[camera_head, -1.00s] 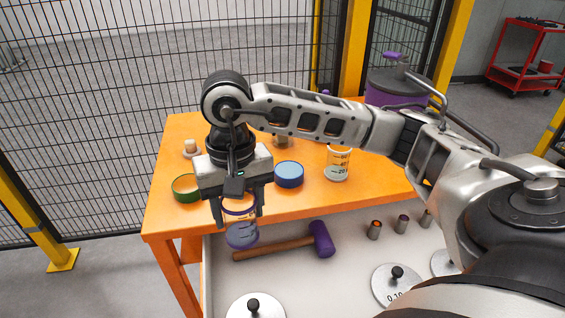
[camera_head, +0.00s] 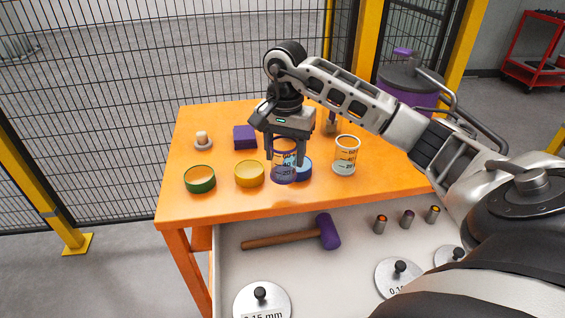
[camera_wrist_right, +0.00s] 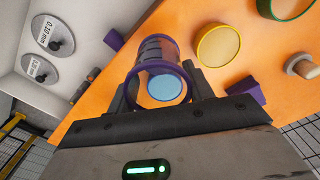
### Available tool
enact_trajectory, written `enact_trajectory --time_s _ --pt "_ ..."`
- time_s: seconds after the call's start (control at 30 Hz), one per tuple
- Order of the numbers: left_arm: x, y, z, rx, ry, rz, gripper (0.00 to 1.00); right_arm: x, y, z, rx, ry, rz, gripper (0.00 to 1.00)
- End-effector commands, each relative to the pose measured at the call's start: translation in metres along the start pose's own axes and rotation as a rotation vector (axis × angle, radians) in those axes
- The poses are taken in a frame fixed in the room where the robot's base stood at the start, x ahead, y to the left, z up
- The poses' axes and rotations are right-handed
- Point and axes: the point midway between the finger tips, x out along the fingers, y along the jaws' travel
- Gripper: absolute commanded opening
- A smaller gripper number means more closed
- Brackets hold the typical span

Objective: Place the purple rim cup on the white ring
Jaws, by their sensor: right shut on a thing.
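The purple rim cup (camera_head: 285,172) is clear with dark markings. My right gripper (camera_head: 287,150) is shut on it, fingers on either side, and holds it over the orange table. In the head view the cup partly covers a blue round piece (camera_head: 304,170). In the right wrist view the cup (camera_wrist_right: 158,50) is between the fingers, its purple rim towards the camera. My left gripper is out of view.
A white-rimmed cup (camera_head: 346,158) stands right of the held cup. A yellow round piece (camera_head: 249,174), a green-rimmed one (camera_head: 200,180) and a purple block (camera_head: 244,137) lie left. A mesh fence stands behind.

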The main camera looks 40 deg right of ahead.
Motion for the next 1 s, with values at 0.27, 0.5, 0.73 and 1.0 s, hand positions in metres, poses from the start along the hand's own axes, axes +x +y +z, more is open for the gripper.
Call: enact_trajectory --time_s 0.27,0.5,0.73,1.0 --pt "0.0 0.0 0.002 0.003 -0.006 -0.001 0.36 0.02 -0.01 -0.013 -0.001 -0.001 0.0 0.29" --pt "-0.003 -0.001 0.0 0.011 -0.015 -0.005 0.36 0.05 -0.011 -0.014 -0.002 -0.003 0.002 0.29" --pt "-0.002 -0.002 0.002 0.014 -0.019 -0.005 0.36 0.053 -0.011 -0.015 -0.002 0.001 -0.001 0.29" --pt "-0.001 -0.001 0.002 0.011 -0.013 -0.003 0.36 0.056 -0.011 -0.015 -0.002 0.0 -0.001 0.73"
